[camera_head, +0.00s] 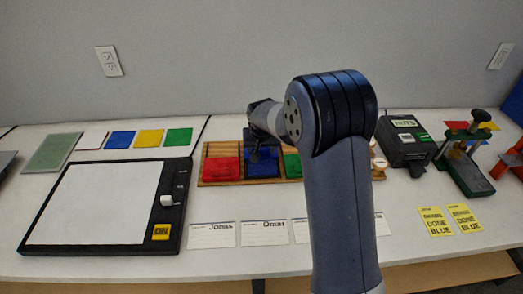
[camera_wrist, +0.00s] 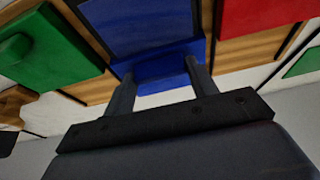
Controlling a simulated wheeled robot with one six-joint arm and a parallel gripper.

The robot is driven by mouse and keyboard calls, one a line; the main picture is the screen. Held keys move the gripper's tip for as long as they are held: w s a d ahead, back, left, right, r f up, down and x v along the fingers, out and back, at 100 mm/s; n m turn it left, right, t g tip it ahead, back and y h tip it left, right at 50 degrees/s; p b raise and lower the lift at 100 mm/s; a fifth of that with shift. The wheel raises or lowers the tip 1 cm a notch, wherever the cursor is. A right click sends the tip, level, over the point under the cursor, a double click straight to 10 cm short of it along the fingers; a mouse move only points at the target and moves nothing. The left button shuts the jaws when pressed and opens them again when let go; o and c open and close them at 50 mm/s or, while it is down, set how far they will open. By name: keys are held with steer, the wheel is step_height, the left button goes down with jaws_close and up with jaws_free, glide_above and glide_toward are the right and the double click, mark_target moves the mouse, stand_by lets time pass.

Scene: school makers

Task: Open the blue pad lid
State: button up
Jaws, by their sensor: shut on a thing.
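The blue pad (camera_head: 262,168) sits in the middle of a wooden tray (camera_head: 221,150), between a red pad (camera_head: 221,170) and a green pad (camera_head: 292,166). Blue reaches higher behind my gripper (camera_head: 256,154) than the red and green do, so the blue lid looks raised, but my arm hides part of it. In the wrist view, my gripper (camera_wrist: 158,70) has one finger on each side of a bright blue edge (camera_wrist: 158,58) of the lid and is shut on it. A darker blue face (camera_wrist: 140,22) lies beyond that edge.
Name cards (camera_head: 212,235) lie in front of the tray. A black-framed white panel (camera_head: 95,205) is at left, with coloured squares (camera_head: 149,138) behind it. A black device (camera_head: 405,142) and a green-based press (camera_head: 463,172) stand at right, near yellow notes (camera_head: 436,221). The wall is close behind.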

steer(key=o, duration=1.4)
steer(key=shift+r, duration=0.15)
steer(key=v, duration=1)
steer(key=shift+s+r, duration=0.2)
steer(key=shift+s, duration=0.05)
steer(key=x, duration=1.1)
steer(key=shift+s+r, duration=0.1)
steer(key=shift+s, duration=0.8)
